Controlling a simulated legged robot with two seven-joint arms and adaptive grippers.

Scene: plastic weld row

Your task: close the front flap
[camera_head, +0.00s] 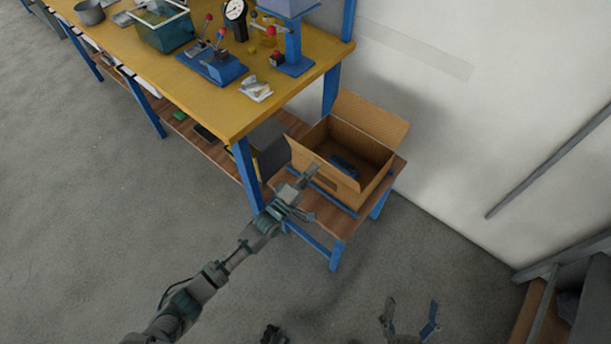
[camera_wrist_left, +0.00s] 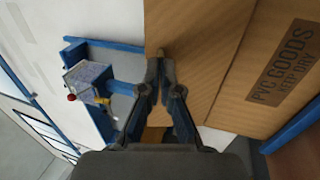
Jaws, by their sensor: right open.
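An open cardboard box (camera_head: 375,163) stands on the small wooden table. Its front flap (camera_head: 302,154) is tilted up and outward along the near left side, and the box is open behind it. In the left wrist view the flap (camera_wrist_left: 205,45) is a plain panel beside the box wall with the "PVC GOODS" label (camera_wrist_left: 285,75). My left gripper (camera_head: 311,171) is at the flap, and its fingertips (camera_wrist_left: 163,62) overlap the flap's edge in the wrist view. Its fingers are together; contact is unclear. My right gripper (camera_head: 411,318) is open and empty, low over the floor.
A blue item (camera_head: 345,165) lies inside the box. A back flap (camera_head: 371,117) stands up by the wall. The yellow workbench (camera_head: 215,92), with tools and a blue press (camera_head: 292,45), is left of the box. The floor in front is clear.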

